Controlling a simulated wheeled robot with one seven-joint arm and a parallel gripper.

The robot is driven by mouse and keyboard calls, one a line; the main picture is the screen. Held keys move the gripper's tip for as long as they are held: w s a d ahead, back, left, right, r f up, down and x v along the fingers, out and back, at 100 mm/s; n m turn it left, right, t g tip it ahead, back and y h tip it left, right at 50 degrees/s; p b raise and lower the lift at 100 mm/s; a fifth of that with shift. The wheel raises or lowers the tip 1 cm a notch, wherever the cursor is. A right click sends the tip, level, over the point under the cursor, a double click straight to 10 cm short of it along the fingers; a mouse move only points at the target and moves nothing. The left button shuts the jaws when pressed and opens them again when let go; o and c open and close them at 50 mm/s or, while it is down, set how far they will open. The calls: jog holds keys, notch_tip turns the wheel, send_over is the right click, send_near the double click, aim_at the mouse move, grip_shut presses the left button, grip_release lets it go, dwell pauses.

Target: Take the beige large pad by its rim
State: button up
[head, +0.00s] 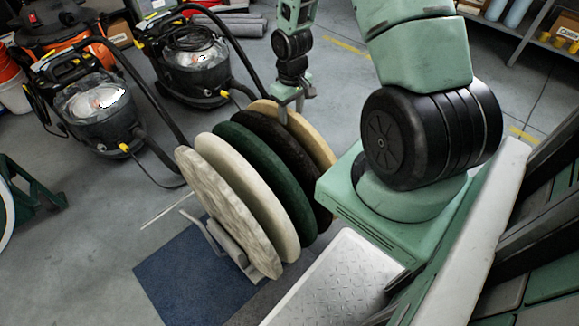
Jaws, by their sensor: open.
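The beige large pad (318,146) stands upright at the far end of a row of round pads, mostly hidden behind the dark one. Its upper rim and right edge show. My gripper (291,108) points down at the top of this pad, with its jaws open. One finger overlaps the pad's upper rim in the picture and the other is just to the right. I cannot tell whether the fingers straddle the rim or touch it.
A dark pad (268,132), a green pad (245,150), a cream pad (228,165) and a mottled whitish pad (212,198) stand nearer, on a metal rack (228,244). Vacuum cleaners (192,62) stand behind left. A blue mat (178,275) lies in front.

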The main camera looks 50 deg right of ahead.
aim_at(290, 122)
jog(key=f, duration=0.1)
jog(key=f+b, duration=0.1)
jog(key=f, duration=0.1)
jog(key=f+b, duration=0.1)
jog(key=f, duration=0.1)
jog(key=shift+w+a, duration=0.1)
jog(key=shift+w, duration=0.15)
grip_shut()
jog(key=shift+r, duration=0.15)
